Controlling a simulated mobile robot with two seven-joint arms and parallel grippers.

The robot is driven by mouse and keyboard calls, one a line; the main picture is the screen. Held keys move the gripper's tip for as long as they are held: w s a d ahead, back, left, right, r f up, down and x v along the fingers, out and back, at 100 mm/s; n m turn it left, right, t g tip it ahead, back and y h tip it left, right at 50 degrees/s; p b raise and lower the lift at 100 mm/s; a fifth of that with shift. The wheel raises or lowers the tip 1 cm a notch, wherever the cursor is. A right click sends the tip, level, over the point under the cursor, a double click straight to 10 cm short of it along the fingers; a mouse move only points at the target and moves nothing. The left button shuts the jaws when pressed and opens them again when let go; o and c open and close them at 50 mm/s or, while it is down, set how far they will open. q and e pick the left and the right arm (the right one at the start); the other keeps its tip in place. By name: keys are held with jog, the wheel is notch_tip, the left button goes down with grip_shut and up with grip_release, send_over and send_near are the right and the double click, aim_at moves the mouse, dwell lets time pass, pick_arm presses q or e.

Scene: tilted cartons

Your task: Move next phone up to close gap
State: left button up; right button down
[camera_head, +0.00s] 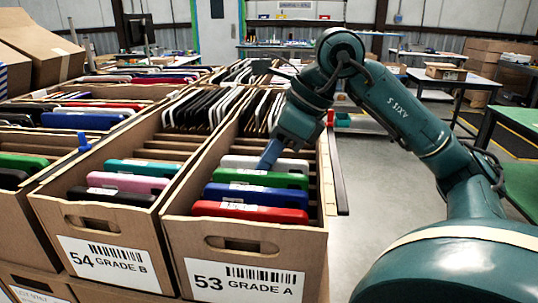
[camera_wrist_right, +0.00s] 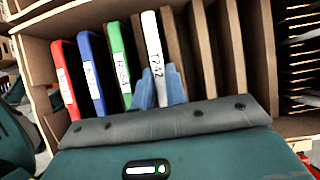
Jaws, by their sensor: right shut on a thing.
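Carton 53, Grade A (camera_head: 190,240), holds a red phone (camera_head: 250,211), a blue phone (camera_head: 258,195), a green phone (camera_head: 260,178) and a white phone (camera_head: 240,161) from front to back. My right gripper (camera_head: 268,157) reaches down into it from the right. In the right wrist view the blue fingers (camera_wrist_right: 158,92) are shut on the white phone (camera_wrist_right: 151,35), labelled T242. The green phone (camera_wrist_right: 119,62), blue phone (camera_wrist_right: 91,72) and red phone (camera_wrist_right: 66,78) stand to its left there. My left gripper is not in view.
Brown dividers (camera_wrist_right: 205,50) with bare slots stand right of the white phone in the wrist view. Carton 54, Grade B (camera_head: 45,212), stands to the left with a teal, a pink and a black phone. More cartons lie behind. Open floor (camera_head: 375,190) is on the right.

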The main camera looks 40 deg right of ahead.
jog(key=c, duration=1.3)
grip_release()
jog(key=shift+c, duration=0.2)
jog(key=shift+r, duration=0.1)
